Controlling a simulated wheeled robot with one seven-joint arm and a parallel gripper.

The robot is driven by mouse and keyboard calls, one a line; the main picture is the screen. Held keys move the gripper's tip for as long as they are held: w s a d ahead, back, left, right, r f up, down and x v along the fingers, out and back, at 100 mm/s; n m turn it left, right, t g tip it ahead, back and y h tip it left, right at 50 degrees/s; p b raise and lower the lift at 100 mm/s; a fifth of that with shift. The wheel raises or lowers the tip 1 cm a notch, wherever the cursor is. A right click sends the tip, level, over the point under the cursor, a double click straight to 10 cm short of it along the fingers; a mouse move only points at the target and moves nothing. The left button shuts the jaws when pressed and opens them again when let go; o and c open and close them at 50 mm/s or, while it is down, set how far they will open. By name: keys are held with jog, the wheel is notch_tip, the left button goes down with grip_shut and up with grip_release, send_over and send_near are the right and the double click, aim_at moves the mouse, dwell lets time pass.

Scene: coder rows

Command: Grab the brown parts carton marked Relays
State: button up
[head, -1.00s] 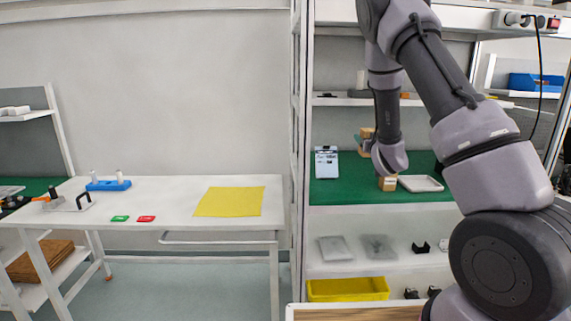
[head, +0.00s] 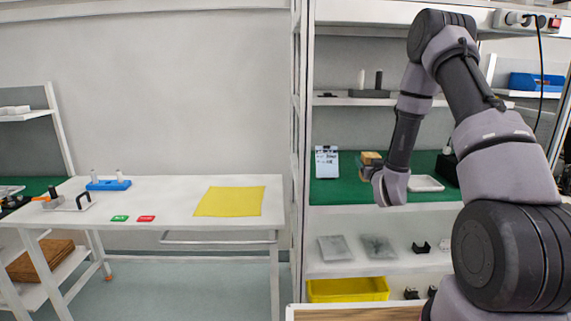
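A small brown carton (head: 371,158) shows on the green shelf surface, just left of my forearm. Its marking is too small to read, so I cannot tell whether it says Relays. My gripper (head: 379,190) is at the lower end of my arm, in front of the shelf's front edge, below and slightly right of the carton in the picture. My wrist hides the fingers and whatever is behind it. I cannot see whether anything is held.
A clipboard (head: 327,162) stands left of the carton, and a white tray (head: 426,184) lies to the right. A yellow bin (head: 347,290) sits low down. The white table (head: 170,205) at left holds a yellow mat (head: 229,201) and small items.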

jog(key=s+f, duration=0.1)
jog(key=f, duration=0.1)
jog(key=s+f, duration=0.1)
jog(key=f, duration=0.1)
jog(key=s+f, duration=0.1)
jog(key=f, duration=0.1)
jog(key=shift+s+a, duration=0.2)
jog(key=shift+s, duration=0.2)
jog(key=s, duration=0.2)
jog(key=s+r, duration=0.2)
jog(key=s, duration=0.1)
jog(key=shift+s, duration=0.3)
